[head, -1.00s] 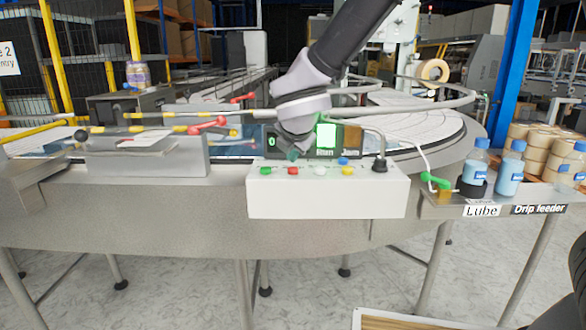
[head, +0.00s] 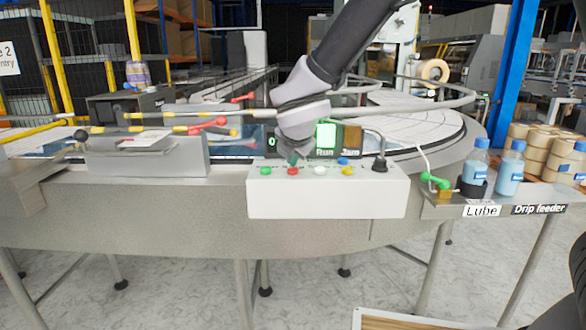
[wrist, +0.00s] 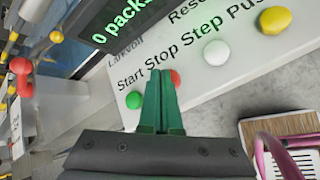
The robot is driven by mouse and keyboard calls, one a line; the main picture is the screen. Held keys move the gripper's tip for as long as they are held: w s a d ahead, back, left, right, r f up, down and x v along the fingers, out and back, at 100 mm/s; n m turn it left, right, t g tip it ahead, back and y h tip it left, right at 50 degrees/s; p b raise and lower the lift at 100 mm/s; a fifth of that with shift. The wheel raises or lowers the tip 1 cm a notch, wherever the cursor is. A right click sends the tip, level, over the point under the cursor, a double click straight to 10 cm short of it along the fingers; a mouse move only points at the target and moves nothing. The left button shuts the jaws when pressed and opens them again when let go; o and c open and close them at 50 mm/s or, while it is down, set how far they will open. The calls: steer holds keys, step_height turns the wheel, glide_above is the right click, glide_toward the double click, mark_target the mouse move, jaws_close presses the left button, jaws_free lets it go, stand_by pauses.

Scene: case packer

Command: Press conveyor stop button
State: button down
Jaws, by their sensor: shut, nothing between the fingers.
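The red stop button (head: 293,171) sits on the top of a white control box (head: 326,198), just right of the green start button (head: 265,170). In the wrist view the red button (wrist: 175,77) shows beside my fingertips, partly hidden by them, near the printed word "Stop". My gripper (head: 293,159) points down just above the red button, its green fingers closed together with nothing between them. It also shows in the wrist view (wrist: 160,76). I cannot tell whether the fingertips touch the button.
White (head: 320,171), blue (head: 343,161) and yellow (head: 348,171) buttons share the box. Behind it a display (head: 325,137) shows a lit green "Run" panel. A black knob (head: 379,163) stands at the box's right end. Lube bottles (head: 475,163) stand farther right.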

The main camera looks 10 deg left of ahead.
mark_target(293, 170)
steer(key=shift+f, duration=0.3)
steer(key=shift+r, duration=0.2)
stand_by(0.3)
steer(key=shift+r, duration=0.8)
steer(key=shift+r, duration=2.5)
